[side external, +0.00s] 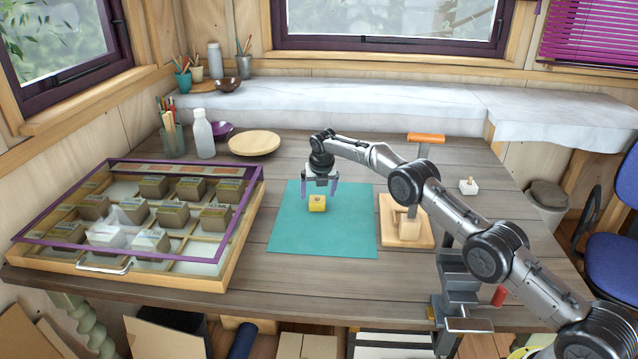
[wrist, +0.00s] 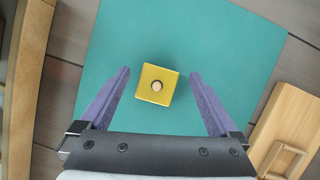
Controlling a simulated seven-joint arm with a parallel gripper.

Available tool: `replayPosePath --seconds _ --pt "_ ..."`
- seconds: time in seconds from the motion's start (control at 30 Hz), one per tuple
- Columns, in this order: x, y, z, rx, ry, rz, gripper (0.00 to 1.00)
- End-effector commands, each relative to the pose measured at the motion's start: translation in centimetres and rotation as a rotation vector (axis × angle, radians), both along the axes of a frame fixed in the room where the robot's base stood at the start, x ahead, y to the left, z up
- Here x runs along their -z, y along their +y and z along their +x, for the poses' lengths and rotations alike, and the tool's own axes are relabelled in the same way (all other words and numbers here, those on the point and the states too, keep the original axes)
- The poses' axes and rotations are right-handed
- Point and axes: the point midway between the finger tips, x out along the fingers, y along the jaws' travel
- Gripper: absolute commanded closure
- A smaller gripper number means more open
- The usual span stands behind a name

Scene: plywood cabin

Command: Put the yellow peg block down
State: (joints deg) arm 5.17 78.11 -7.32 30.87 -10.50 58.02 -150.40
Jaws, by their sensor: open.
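The yellow peg block (side external: 317,203) is a small cube with a round peg on top. It rests on the teal mat (side external: 345,232) in the side external view. In the wrist view the yellow peg block (wrist: 157,85) lies between my fingers with a gap on each side, turned slightly relative to them. My gripper (side external: 320,190) is open above and around the block, its two purple fingers apart. It also shows in the wrist view (wrist: 159,75), empty. The mat (wrist: 215,40) fills most of that view.
A wooden stand with an orange-topped handle (side external: 426,138) is right of the mat. A partitioned case with a purple-framed lid (side external: 262,180) is on the left. A white bottle (side external: 204,135) and round wooden plate (side external: 254,143) stand behind. A small white block (side external: 468,187) is far right.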

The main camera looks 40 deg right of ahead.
Motion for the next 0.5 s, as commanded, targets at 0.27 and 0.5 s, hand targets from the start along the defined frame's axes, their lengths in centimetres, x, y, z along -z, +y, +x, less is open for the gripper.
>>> replayPosePath --seconds 0.27,0.5 --pt "-3.4 0.7 -1.1 -0.001 -0.003 -0.001 0.04" --pt "-7.6 1.5 -2.7 0.000 -0.002 0.000 0.04"
